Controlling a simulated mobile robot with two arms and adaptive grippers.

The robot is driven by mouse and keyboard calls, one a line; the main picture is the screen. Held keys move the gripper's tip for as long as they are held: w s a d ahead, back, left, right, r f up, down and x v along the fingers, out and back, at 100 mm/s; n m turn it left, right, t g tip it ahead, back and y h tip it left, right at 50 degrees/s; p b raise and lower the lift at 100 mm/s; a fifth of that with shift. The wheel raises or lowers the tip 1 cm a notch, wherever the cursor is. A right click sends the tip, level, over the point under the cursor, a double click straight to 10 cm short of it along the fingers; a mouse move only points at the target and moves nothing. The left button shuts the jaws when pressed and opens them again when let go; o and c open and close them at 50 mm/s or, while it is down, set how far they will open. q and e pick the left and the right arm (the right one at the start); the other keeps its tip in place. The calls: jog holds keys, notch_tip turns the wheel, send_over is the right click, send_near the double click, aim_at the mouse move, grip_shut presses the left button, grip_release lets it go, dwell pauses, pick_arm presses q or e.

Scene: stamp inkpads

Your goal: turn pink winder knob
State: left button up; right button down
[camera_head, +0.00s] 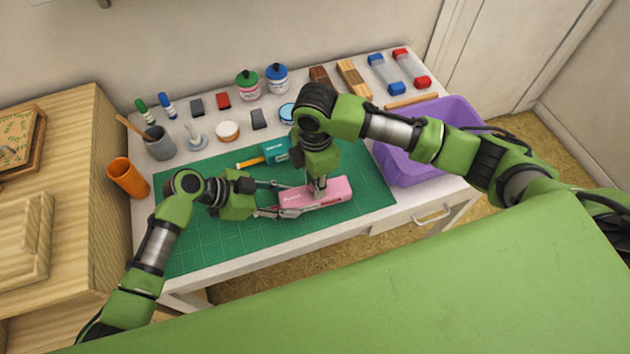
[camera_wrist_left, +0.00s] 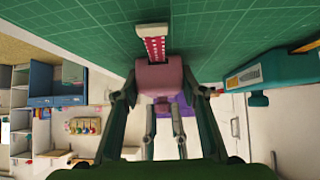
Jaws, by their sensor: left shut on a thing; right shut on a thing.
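A long pink winder (camera_head: 335,192) lies on the green cutting mat (camera_head: 210,225). My left gripper (camera_head: 281,203) reaches in from the left and is shut on the winder's left end. In the left wrist view the pink body (camera_wrist_left: 158,77) sits between the fingers, with a red strip with white dots (camera_wrist_left: 155,48) beyond it. My right gripper (camera_head: 318,188) points down from above and is shut on the winder near its middle. The knob cannot be made out; the right fingers cover that part.
A purple bin (camera_head: 398,168) stands at right. Cups, bottles, erasers and ink pads line the back of the table. The mat's front left is clear.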

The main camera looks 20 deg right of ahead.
jog(key=m, duration=0.4)
jog(key=shift+a+m, duration=0.1)
jog(key=shift+m, duration=0.2)
jog(key=m, duration=0.5)
pick_arm(q)
jog(key=shift+f, duration=0.1)
pick_arm(e)
jog(key=m, duration=0.9)
jog(key=shift+m, duration=0.3)
jog(key=m, duration=0.4)
jog(key=shift+m, duration=0.3)
pick_arm(q)
jog(key=shift+s, duration=0.1)
pick_arm(e)
jog(key=m, duration=0.9)
jog(key=shift+m, duration=2.3)
pick_arm(q)
jog(key=shift+a, duration=0.1)
